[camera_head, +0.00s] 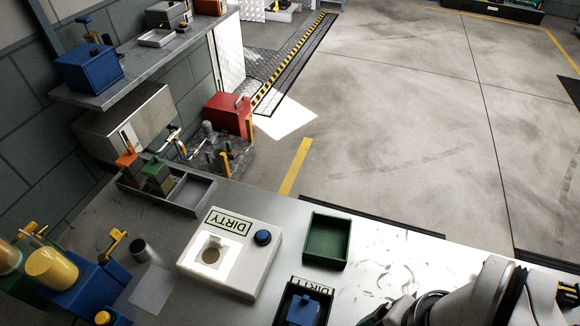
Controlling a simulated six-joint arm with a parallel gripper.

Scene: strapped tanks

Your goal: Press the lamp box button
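A white box (259,272) that looks like the lamp box stands on the grey bench. My pale arm links enter at the bottom right, clear of the box and button. I cannot make out my gripper's fingers in this view.
A green tray (345,240) and a dark bin with a blue block (303,308) are right of the box. A grey divided tray (197,191) lies behind it. A dark cylinder (139,247) and blue-and-yellow fixtures (66,280) stand left. A shelf (121,84) overhangs the back left.

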